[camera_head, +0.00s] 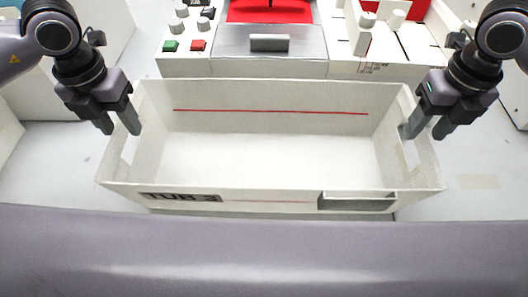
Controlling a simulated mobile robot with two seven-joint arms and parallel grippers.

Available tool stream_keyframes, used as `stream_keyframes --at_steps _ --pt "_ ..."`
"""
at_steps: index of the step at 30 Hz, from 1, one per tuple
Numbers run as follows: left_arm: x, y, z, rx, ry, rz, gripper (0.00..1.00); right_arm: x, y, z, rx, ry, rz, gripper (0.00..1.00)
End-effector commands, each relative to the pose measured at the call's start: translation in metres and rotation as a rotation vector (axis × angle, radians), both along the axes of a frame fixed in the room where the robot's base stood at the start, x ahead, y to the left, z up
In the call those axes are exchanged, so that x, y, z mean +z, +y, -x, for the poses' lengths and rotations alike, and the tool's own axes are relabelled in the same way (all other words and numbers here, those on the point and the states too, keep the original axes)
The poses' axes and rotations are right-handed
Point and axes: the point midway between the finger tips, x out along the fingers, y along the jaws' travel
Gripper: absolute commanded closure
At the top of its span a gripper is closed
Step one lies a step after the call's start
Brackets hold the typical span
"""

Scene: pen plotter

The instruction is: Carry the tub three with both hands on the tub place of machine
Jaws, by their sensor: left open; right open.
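The white tub (280,128) is an open, empty box in the middle of the camera_head view. Its front wall bears a dark label (180,197) reading "TUB" and a digit that looks like 3. A red line runs along its inner back wall. My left gripper (119,127) is open at the tub's left end wall, one finger outside and one inside the rim in the picture. My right gripper (424,133) is open at the right end wall, likewise with one finger on each side. I cannot tell whether the fingers touch the walls.
Behind the tub stands a machine with a grey panel and handle (269,42), a red area (268,10), and a control box with knobs and green (170,46) and red (198,45) buttons. A grey-green tray-like piece (357,202) sits at the tub's front right. Pale floor shows at both sides.

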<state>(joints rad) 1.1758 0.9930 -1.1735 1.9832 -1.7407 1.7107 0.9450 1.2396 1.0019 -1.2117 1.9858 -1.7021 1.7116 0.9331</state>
Motion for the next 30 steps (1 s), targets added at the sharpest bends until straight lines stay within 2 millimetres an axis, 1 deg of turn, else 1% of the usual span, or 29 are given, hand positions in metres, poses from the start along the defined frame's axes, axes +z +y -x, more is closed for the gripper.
stream_keyframes --at_steps 1,3,6,10,17,20,21,22,30 --pt "-0.008 0.000 0.001 0.000 0.002 -0.001 0.54 -0.008 -0.001 0.001 0.000 0.004 0.001 0.54" --pt "-0.016 0.000 0.000 0.001 0.002 -0.001 0.54 -0.016 0.000 0.000 -0.001 0.002 0.001 0.54" --pt "-0.024 0.000 0.000 0.000 0.001 -0.001 0.54 -0.024 0.000 0.000 -0.001 0.002 0.000 0.54" --pt "-0.028 0.000 0.000 0.000 -0.001 -0.001 0.54 -0.028 0.000 0.000 -0.001 0.000 0.000 0.54" --pt "-0.028 0.000 0.000 0.001 -0.001 0.000 0.54 -0.028 0.000 0.000 -0.001 0.000 0.000 0.54" --pt "-0.028 0.000 0.000 0.001 -0.001 0.000 0.83 -0.028 0.000 0.000 -0.001 0.000 0.000 0.83" --pt "-0.028 0.000 0.000 0.001 -0.001 0.000 0.96 -0.028 0.000 0.000 -0.001 0.000 0.000 0.96" --pt "-0.028 0.000 0.000 0.001 -0.001 0.000 1.00 -0.028 0.000 0.000 -0.001 0.000 0.000 1.00" --pt "-0.027 0.000 0.000 0.000 -0.003 0.001 1.00 -0.027 0.000 0.000 0.000 -0.002 -0.002 1.00"
